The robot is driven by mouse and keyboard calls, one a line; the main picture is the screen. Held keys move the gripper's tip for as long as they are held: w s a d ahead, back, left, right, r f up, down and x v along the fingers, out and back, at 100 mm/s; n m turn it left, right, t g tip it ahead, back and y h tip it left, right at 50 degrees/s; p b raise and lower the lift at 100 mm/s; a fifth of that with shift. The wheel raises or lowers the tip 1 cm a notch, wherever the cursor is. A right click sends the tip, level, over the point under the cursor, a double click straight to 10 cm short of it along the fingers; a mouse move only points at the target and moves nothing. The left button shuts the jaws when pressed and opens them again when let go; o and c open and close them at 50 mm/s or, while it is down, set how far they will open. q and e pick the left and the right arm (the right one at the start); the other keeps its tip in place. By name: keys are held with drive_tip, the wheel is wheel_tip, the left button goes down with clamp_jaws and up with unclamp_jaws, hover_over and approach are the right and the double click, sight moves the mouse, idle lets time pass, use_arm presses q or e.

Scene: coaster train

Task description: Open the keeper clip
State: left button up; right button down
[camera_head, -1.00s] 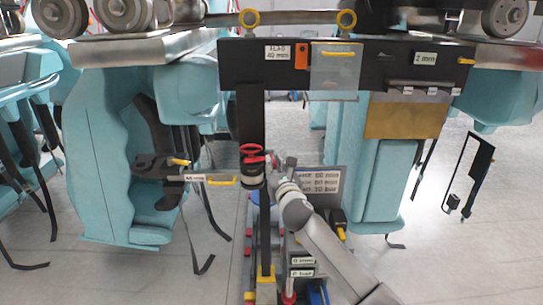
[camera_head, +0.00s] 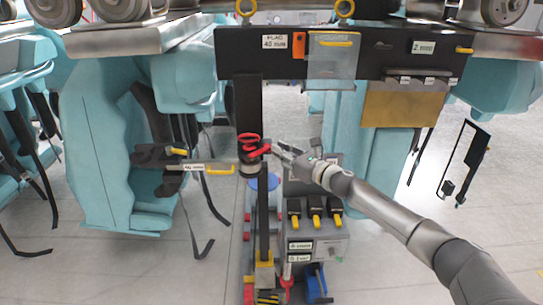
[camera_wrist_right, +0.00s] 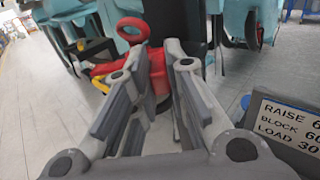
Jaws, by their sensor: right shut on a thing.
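The red keeper clip (camera_head: 254,144) sits at the top of a dark round fitting (camera_head: 251,167) on the black upright post. It looks like a red ring tilted up above a red lever part. My right gripper (camera_head: 277,149) reaches in from the right, with its fingertips at the clip's right end. In the right wrist view the clip's ring (camera_wrist_right: 132,30) stands above and left of the fingertips (camera_wrist_right: 160,58). The fingers are shut on a red part of the clip, and they partly hide it. My left gripper is not in view.
A labelled arm with a yellow handle (camera_head: 219,170) juts left from the post. A black crossbar (camera_head: 232,62) spans above. A grey box (camera_head: 318,243) with yellow-tipped black switches stands below my right arm. Teal seats hang on both sides.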

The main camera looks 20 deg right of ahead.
idle(0.4)
drive_tip(key=c, duration=1.4)
unclamp_jaws()
drive_tip(key=shift+c, duration=0.2)
drive_tip(key=v, duration=1.2)
drive_tip(key=shift+d, duration=0.15)
drive_tip(key=shift+w, duration=0.1)
